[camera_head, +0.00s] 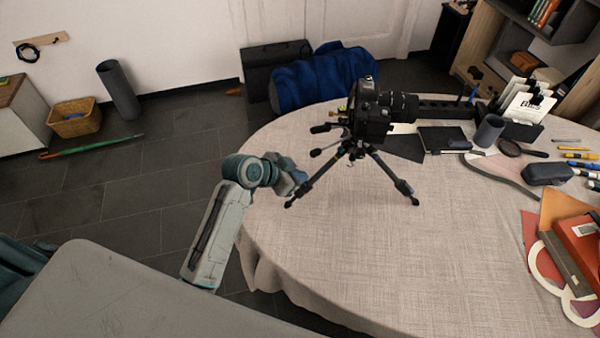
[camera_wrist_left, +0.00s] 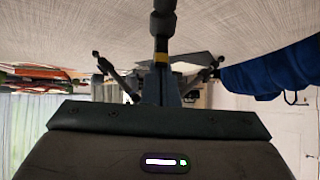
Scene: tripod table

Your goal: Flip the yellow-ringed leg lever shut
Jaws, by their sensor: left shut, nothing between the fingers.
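A black tripod (camera_head: 330,175) stands with its legs spread on the round table, carrying a black camera (camera_head: 372,118). In the left wrist view, which looks upside down, one tripod leg (camera_wrist_left: 162,25) runs down the middle with a yellow ring (camera_wrist_left: 161,58) around it. The lever at that ring is too small to make out, so I cannot tell its position. My left gripper (camera_head: 298,184) is shut and empty, close beside the tripod's left leg at the table's left edge. I cannot tell whether it touches the leg. My right gripper is out of view.
The round table (camera_head: 400,260) has a pale cloth and is clear in front of the tripod. Behind it lie a dark notebook (camera_head: 443,138) and a grey cup (camera_head: 488,131). A pencil case (camera_head: 548,173) and a red book (camera_head: 580,245) lie at the right.

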